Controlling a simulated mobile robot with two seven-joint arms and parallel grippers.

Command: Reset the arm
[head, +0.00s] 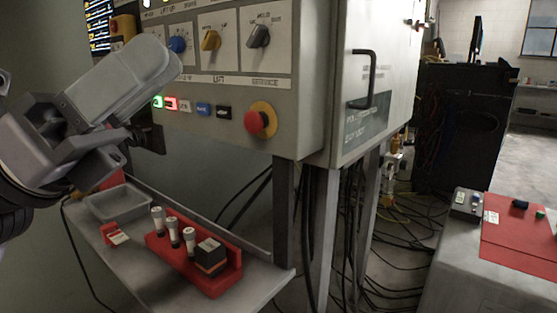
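My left arm comes in from the left edge. Its grey and dark links are bent in front of the control panel's left side. My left gripper (148,138) shows as a small dark part beside the panel's lower left corner, above the shelf. Its fingers are small and partly hidden by the arm, so I cannot tell whether they are apart. I see nothing clearly held in it. My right arm and gripper are out of view.
The control panel (225,90) has knobs, lit buttons and a red stop button (258,122). Below, a shelf (150,262) bears a grey tray (118,203) and a red holder (215,283) with several cylinders. Cables cover the floor. A red mat (515,245) lies at right.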

